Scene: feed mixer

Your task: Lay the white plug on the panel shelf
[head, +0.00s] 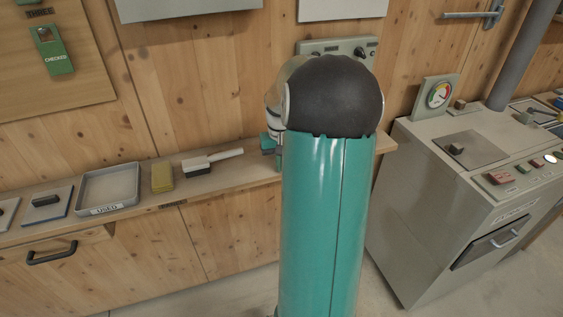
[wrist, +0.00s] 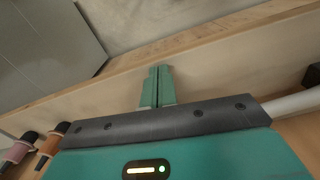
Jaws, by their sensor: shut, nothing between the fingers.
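I cannot make out a white plug in either view. The wooden shelf (head: 248,172) runs along the wall below a grey panel (head: 338,47), and my arm covers part of both. My gripper (wrist: 158,86) is shut and empty in the wrist view, its fingertips over the pale shelf (wrist: 215,72). In the head view only a bit of it shows beside my arm, near the shelf. A pink plug-like piece (wrist: 17,152) and an orange one (wrist: 49,146) stand at the lower left of the wrist view.
On the shelf are a white-handled brush (head: 212,161), a yellow block (head: 162,178), a grey tray (head: 134,190) and a dark-handled piece on a plate (head: 46,203). A grey machine (head: 437,195) stands at the right. A green tag (head: 55,58) hangs at upper left.

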